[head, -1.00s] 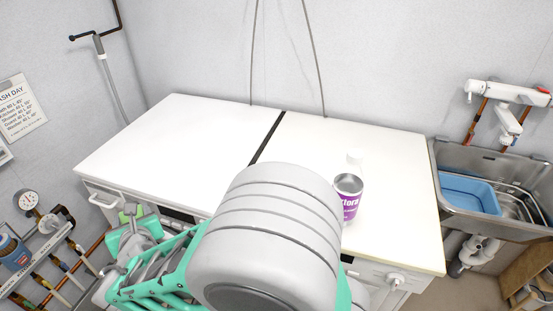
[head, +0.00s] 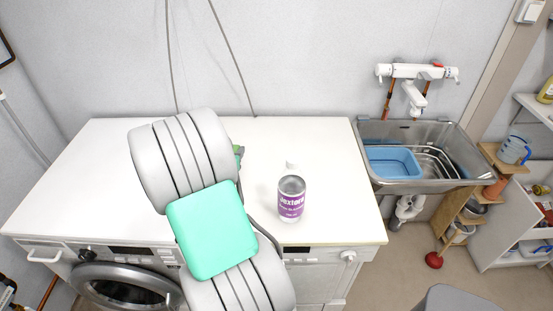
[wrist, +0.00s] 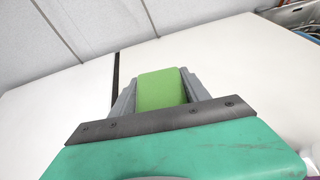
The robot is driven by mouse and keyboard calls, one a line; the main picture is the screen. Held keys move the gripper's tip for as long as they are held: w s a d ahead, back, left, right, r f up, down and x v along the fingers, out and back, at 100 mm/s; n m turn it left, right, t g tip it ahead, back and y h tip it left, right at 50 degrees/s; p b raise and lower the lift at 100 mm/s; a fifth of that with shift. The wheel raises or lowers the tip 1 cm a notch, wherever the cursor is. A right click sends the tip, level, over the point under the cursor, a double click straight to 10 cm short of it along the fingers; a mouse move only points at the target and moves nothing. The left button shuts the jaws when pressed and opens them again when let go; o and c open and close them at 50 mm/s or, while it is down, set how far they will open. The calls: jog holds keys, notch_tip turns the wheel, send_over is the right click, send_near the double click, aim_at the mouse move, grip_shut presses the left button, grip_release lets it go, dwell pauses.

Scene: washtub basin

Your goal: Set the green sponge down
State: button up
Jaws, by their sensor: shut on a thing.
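The green sponge (wrist: 162,88) is between the two grey fingers of my gripper (wrist: 160,82) in the wrist view. The fingers are shut on its sides. In the head view only a small green part of the sponge (head: 237,150) shows past my arm, which hides most of my gripper. The sponge is over the white worktop (head: 300,140), left of the bottle. I cannot tell whether it touches the surface.
A bottle with a purple label (head: 291,200) stands on the worktop right of my arm. A metal sink (head: 440,135) with a blue tub (head: 392,163) is farther right. The worktop's back and left parts are clear.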

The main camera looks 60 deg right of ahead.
aim_at(277, 172)
jog(key=s+d+m+g+p, duration=0.2)
jog(key=s+d+m+g, duration=0.1)
jog(key=s+d, duration=0.8)
jog(key=shift+g+h, duration=0.3)
jog(key=shift+h, duration=0.1)
jog(key=f, duration=0.3)
jog(key=a+f, duration=0.1)
jog(key=f, duration=0.2)
jog(key=s+f, duration=0.1)
jog(key=f, duration=0.3)
jog(key=shift+a, duration=0.15)
jog(key=shift+f, duration=0.25)
jog(key=o, duration=1.3)
